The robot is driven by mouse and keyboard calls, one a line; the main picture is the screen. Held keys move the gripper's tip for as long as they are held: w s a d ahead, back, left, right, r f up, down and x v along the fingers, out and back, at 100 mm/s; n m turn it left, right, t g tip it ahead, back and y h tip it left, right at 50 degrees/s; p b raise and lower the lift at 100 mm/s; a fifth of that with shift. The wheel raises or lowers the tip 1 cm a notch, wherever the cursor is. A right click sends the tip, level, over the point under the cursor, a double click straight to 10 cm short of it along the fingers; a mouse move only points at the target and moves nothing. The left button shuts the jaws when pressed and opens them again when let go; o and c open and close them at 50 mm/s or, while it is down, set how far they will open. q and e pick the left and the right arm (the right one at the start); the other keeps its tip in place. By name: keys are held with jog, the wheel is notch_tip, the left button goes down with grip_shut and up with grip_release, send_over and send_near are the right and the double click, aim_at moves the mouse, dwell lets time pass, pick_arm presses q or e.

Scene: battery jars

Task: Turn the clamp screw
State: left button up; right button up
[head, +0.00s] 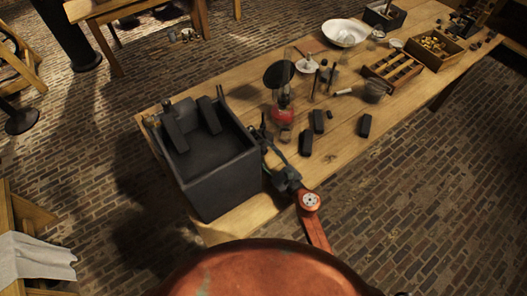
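A large dark open-topped box jar (222,181) stands at the near left end of the wooden table. Two dark slabs, a left one (174,131) and a right one (209,115), show at its top. Small fittings stand at its far rim, but I cannot make out which is the clamp screw. My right gripper (260,130) is just right of the jar's right wall, low over the table. It is too small and dark to tell whether its fingers are apart or touch the jar. My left gripper is out of view.
A red-based lamp (283,113) stands just beyond my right gripper. Several dark blocks (365,126) lie to its right. A slotted wooden rack (393,70), a white bowl (345,32) and a wooden tray (434,47) stand farther back. The table's near right edge is mostly clear.

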jog(key=shift+c, duration=0.4)
grip_shut()
